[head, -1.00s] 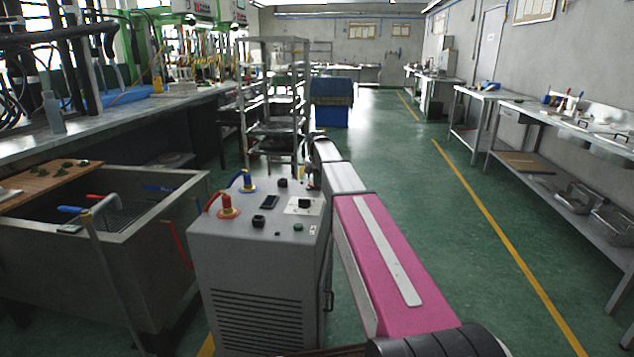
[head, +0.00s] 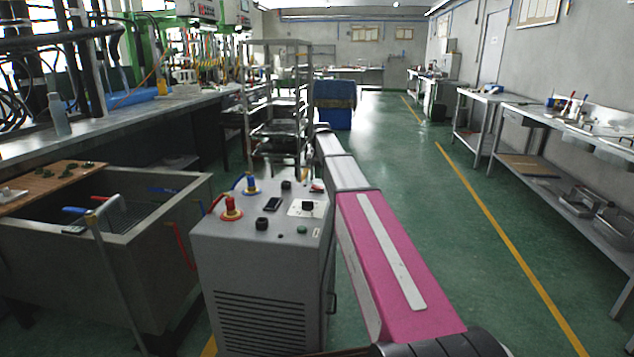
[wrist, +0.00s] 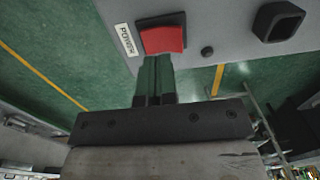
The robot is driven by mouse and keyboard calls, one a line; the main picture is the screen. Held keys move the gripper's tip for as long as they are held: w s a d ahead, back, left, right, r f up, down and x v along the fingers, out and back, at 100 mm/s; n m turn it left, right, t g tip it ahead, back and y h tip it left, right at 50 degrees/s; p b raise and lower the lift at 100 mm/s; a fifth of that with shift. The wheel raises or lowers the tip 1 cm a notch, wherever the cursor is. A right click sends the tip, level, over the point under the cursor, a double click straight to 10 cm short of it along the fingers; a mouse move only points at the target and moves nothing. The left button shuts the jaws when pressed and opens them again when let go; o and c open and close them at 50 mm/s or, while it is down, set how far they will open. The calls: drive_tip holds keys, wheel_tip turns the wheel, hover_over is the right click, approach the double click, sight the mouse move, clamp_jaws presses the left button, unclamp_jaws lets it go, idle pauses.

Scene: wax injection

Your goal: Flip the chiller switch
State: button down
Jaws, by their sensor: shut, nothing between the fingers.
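The chiller (head: 262,262) is a grey cabinet with a vented front, in the middle of the head view. Its red rocker switch (wrist: 163,39), in a black frame beside a POWER label (wrist: 127,40), shows large in the wrist view. My gripper (wrist: 158,63) is shut and empty, its two fingers side by side. In the wrist view the fingertips are at the lower edge of the red switch and overlap it slightly. I cannot tell whether they touch it. In the head view my arm reaches past the chiller's right side, and the fingertips are not clear.
The chiller's top carries red and blue hose fittings (head: 231,207) and black knobs (head: 262,223). A metal tank (head: 150,230) stands to the left. A wire rack (head: 275,130) is behind. Green floor (head: 420,190) is open on the right, with benches along the wall.

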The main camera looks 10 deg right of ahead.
wheel_tip(320, 180, up, 10)
drive_tip(key=d, duration=0.1)
drive_tip(key=shift+s+d, duration=0.3)
drive_tip(key=shift+d, duration=0.1)
drive_tip(key=shift+s, duration=0.1)
